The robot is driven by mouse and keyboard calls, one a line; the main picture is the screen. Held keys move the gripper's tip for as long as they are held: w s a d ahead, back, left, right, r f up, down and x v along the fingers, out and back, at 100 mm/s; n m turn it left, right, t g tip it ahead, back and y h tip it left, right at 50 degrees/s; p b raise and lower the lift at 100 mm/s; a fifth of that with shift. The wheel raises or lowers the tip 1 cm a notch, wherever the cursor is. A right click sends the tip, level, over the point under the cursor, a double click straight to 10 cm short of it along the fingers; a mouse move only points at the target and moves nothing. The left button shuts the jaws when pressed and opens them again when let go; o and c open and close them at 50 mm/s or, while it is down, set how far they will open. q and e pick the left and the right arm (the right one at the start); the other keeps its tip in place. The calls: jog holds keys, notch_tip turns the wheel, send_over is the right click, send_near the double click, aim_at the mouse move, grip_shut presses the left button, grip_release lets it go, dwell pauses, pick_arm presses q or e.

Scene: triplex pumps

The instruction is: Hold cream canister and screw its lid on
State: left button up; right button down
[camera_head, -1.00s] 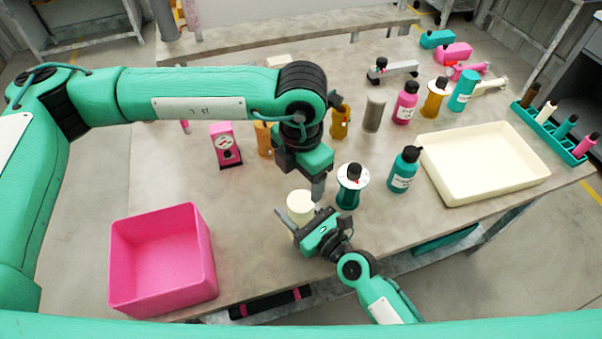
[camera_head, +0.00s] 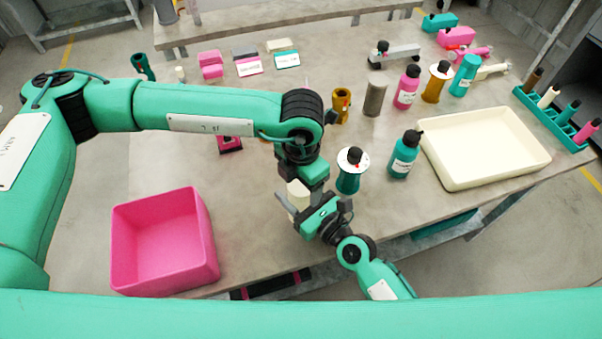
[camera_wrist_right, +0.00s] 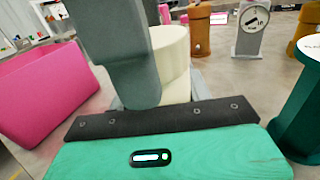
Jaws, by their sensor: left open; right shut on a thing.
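The cream canister (camera_head: 298,193) stands near the table's front edge in the head view. My right gripper (camera_head: 299,207) is shut around it from the front. I cannot tell whether the upper part is a separate lid. My left gripper (camera_head: 302,181) is open and points down, right at the canister's top. Its arm hides part of the canister, and I cannot tell whether its fingers touch it.
A pink bin (camera_head: 163,240) stands at the front left. A cream tray (camera_head: 485,147) lies at the right. Table between bin and canister is clear.

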pick_arm(q)
jog(key=shift+c, duration=0.2)
jog(key=c, duration=0.9)
jog(key=m, duration=0.6)
jog(key=shift+c, duration=0.2)
pick_arm(e)
jog(key=shift+f, duration=0.1)
pick_arm(q)
jog(key=m, duration=0.6)
jog(key=o, duration=1.1)
jog(key=shift+c, duration=0.2)
jog(key=shift+r, duration=2.25)
jog(key=shift+c, duration=0.4)
